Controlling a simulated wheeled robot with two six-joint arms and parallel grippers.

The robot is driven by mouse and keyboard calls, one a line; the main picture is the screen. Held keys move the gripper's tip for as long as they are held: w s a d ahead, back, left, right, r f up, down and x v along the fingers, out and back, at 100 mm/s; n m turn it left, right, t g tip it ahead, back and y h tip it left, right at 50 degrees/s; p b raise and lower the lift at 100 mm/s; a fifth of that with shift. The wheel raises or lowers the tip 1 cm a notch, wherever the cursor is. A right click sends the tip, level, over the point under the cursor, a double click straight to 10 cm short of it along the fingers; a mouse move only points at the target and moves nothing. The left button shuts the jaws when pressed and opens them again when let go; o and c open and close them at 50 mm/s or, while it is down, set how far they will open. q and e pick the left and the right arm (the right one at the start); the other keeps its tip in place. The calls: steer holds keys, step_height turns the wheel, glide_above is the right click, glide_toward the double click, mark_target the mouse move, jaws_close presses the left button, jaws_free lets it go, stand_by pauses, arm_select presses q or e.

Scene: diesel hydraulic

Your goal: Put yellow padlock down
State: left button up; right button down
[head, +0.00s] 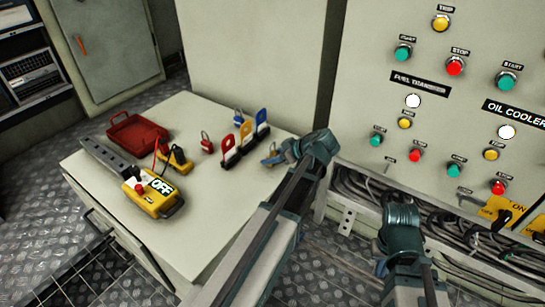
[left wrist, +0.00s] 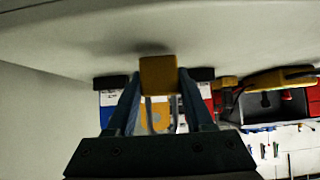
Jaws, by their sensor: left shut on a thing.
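My left gripper (head: 268,160) is low at the right part of the grey cabinet top (head: 205,215), just right of a row of coloured tags. In the left wrist view, its two fingers (left wrist: 160,105) are shut on the yellow padlock (left wrist: 158,75). The padlock's body points away from the gripper, close to the pale surface and its shadow. I cannot tell whether it touches. In the head view the padlock is mostly hidden by the gripper. My right arm shows at the lower right, but its gripper is out of view.
Red (head: 229,150), yellow (head: 246,132) and blue (head: 262,117) tags stand beside the left gripper. The cabinet top's front middle is clear. A button panel (head: 450,110) rises right.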

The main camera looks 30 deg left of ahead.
arm_select(q)
steer(key=shift+f+b, duration=0.55)
steer(key=shift+b, duration=0.05)
steer(key=o, duration=1.3)
steer(key=shift+p+v, duration=4.35)
steer(key=shift+v, duration=2.55)
steer(key=shift+d+f, duration=0.1)
